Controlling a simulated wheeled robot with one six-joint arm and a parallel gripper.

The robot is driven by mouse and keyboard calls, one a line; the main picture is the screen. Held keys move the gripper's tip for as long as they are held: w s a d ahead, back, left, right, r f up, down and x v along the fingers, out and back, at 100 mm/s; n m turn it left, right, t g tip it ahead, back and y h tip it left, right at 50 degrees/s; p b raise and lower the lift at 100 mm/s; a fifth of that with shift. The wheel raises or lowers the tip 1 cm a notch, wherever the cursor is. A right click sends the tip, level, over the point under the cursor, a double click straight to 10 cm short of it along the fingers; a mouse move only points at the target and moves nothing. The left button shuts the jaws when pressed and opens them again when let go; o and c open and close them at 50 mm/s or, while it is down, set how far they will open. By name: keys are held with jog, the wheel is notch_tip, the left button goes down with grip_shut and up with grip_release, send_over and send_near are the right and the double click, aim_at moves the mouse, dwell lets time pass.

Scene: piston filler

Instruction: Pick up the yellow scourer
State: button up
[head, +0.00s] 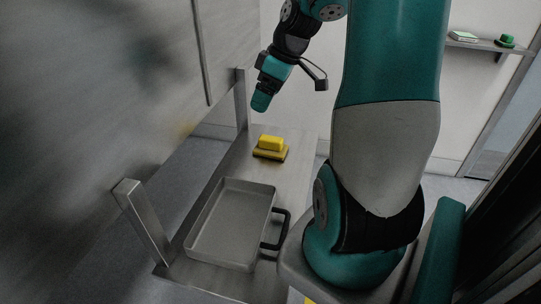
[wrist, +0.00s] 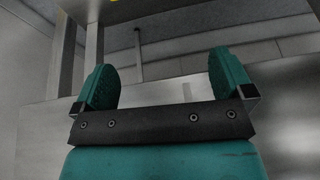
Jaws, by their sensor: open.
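The yellow scourer (head: 270,143) is a small bright block in the head view. It rests on a flat, darker yellow base (head: 271,154) on the metal bench. My gripper (head: 261,102) is above and a little left of it in the picture, clear of it. In the wrist view my gripper (wrist: 164,75) has its two teal fingers wide apart with nothing between them. A tiny yellow patch shows at that view's top edge; I cannot tell what it is.
A grey metal tray (head: 198,243) with a black handle (head: 282,232) lies on the bench (head: 297,150) nearer than the scourer. A steel post (head: 142,222) and the machine's large metal side (head: 90,120) border the left. A wall shelf (head: 480,43) holds small green items.

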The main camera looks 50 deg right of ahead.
send_near(271, 138)
jog(key=shift+m+h, duration=0.3)
jog(key=shift+h, duration=0.1)
jog(key=x, duration=0.6)
jog(key=shift+s+a+f+b, duration=0.1)
jog(key=shift+s+f+b, duration=0.05)
jog(key=shift+b, duration=0.25)
jog(key=shift+a+x, duration=0.15)
jog(key=shift+x, duration=1.3)
jog(key=shift+a+x, duration=0.15)
jog(key=shift+x, duration=1.35)
jog(key=shift+t, duration=0.3)
jog(key=c, duration=1)
notch_tip(271, 138, up, 20)
jog(key=shift+r+p, duration=0.15)
jog(key=shift+p, duration=0.5)
